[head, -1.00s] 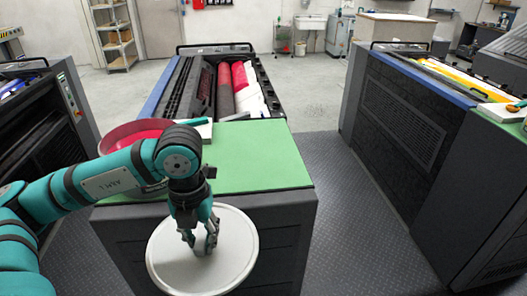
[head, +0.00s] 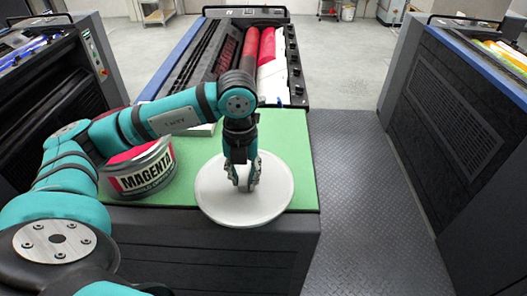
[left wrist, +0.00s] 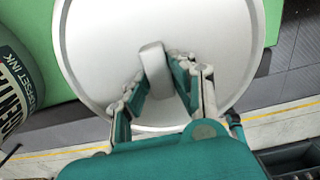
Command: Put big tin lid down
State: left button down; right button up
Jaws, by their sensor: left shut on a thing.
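The big tin lid (head: 272,200) is a round, pale grey-white disc with a raised handle in its middle. My left gripper (head: 246,184) is shut on that handle, and the lid lies roughly level below it. The lid overlaps the front part of the green mat (head: 290,140); I cannot tell whether it touches the mat. In the left wrist view the lid (left wrist: 100,60) fills the middle, with the fingers (left wrist: 160,85) on either side of the handle. The magenta ink tin (head: 145,172) stands open to the left of the lid. My right gripper is not in view.
The mat covers the top of a dark press unit (head: 220,240). Ink rollers (head: 252,50) lie behind it. A pale object (head: 203,130) lies behind my arm. Another press (head: 440,110) stands to the right across dark floor (head: 365,190).

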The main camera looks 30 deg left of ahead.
aim_at(261, 157)
pick_arm(q)
jog(key=w, duration=0.2)
jog(key=w+a+p, duration=0.1)
jog(key=w, duration=0.2)
jog(key=shift+p, duration=0.3)
jog(key=shift+w+a+f+p, duration=0.15)
jog(key=shift+w+p, duration=0.1)
jog(key=shift+w, duration=0.4)
jog(key=shift+w+a+p, duration=0.15)
jog(key=shift+w+p, duration=0.05)
jog(key=shift+w, duration=0.4)
jog(key=w, duration=0.2)
jog(key=w+a+p, duration=0.1)
jog(key=shift+w+f, duration=0.35)
jog(key=shift+f, duration=0.15)
notch_tip(261, 157, down, 3)
jog(key=shift+p, duration=1.1)
jog(key=shift+f, duration=0.25)
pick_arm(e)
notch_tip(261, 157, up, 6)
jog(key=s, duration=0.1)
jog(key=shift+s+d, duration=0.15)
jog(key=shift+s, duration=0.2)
